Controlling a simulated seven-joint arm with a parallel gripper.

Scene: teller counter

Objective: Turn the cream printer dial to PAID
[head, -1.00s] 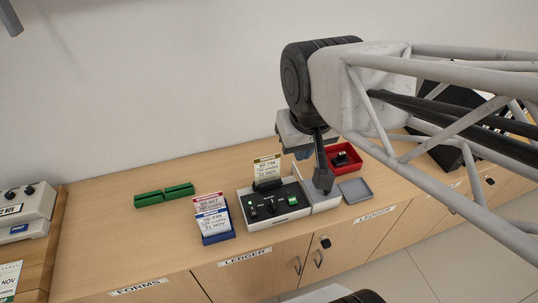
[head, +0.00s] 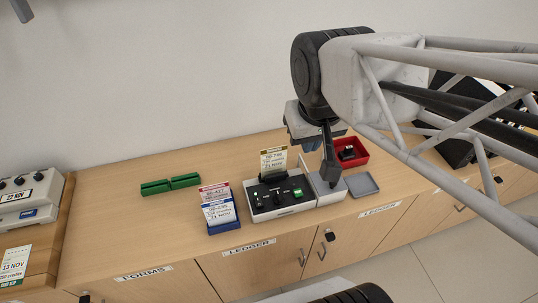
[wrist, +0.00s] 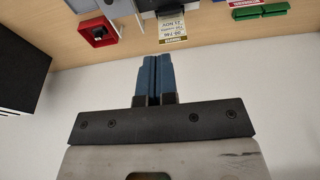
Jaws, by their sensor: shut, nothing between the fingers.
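The pale-sided printer (head: 284,211) with a black top sits on the counter. Its top carries small dark dials (head: 276,195), a small green light and a green lit panel (head: 298,192); the dial markings are too small to read. A second cream machine with dark dials (head: 28,208) stands at the far left edge. My gripper (head: 308,147) hangs above and behind the right end of the central printer, apart from its dials. In the wrist view its blue fingers (wrist: 154,78) are shut together and empty. A yellow-edged card (head: 273,160) stands at the printer's back.
A dark upright post (head: 329,165) stands by the grey block (head: 326,190) right of the printer. Nearby are a red tray (head: 362,158), a grey tray (head: 374,184), a blue card holder (head: 222,226) and green blocks (head: 170,184).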

